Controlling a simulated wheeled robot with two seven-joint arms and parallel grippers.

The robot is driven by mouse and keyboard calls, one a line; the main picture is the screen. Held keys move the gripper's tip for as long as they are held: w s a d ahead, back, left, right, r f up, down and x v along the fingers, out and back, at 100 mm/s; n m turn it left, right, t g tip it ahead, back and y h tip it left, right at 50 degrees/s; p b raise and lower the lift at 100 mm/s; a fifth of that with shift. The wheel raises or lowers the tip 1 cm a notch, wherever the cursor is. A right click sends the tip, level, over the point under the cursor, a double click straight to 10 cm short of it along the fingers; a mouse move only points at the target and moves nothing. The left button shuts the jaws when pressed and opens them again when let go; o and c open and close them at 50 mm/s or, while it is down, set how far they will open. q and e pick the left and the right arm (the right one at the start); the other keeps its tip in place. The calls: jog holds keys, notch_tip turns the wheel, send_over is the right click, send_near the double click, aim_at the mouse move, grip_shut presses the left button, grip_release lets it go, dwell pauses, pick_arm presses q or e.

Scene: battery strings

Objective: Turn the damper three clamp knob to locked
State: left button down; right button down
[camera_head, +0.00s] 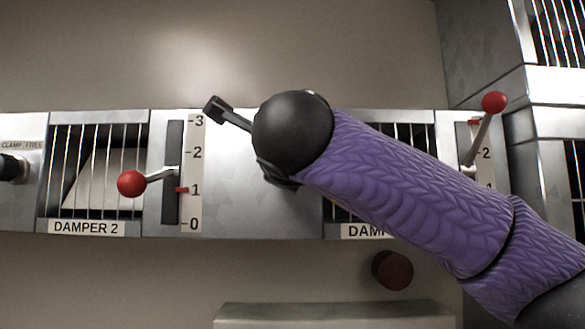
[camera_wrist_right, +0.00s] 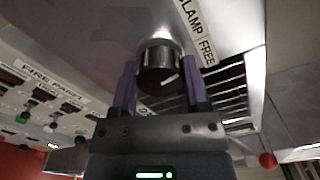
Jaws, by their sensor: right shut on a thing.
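The damper three clamp knob (camera_wrist_right: 160,62) is a dark round knob with a white pointer mark, on the metal panel in the right wrist view. A label (camera_wrist_right: 198,32) reading CLAMP FREE is beside it. My right gripper (camera_wrist_right: 160,82) is shut on the knob, with one finger on each side. In the head view my right arm's black joint and purple sleeve cover the knob, the gripper and most of the damper three label (camera_head: 362,231). My left gripper is in neither view.
The damper 2 lever (camera_head: 131,184) with a red ball stands near 1 on its scale. Another red-ball lever (camera_head: 494,103) stands higher at the right. Barred vents (camera_head: 100,160) line the panel. A fire panel (camera_wrist_right: 48,93) shows in the wrist view. A grey ledge (camera_head: 335,312) is below.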

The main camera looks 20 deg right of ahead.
jog(key=n, duration=0.3)
jog(key=shift+n, duration=0.3)
jog(key=shift+n+p, duration=0.3)
jog(key=shift+n, duration=1.4)
jog(key=shift+f, duration=0.1)
jog(key=shift+c, duration=0.5)
grip_release()
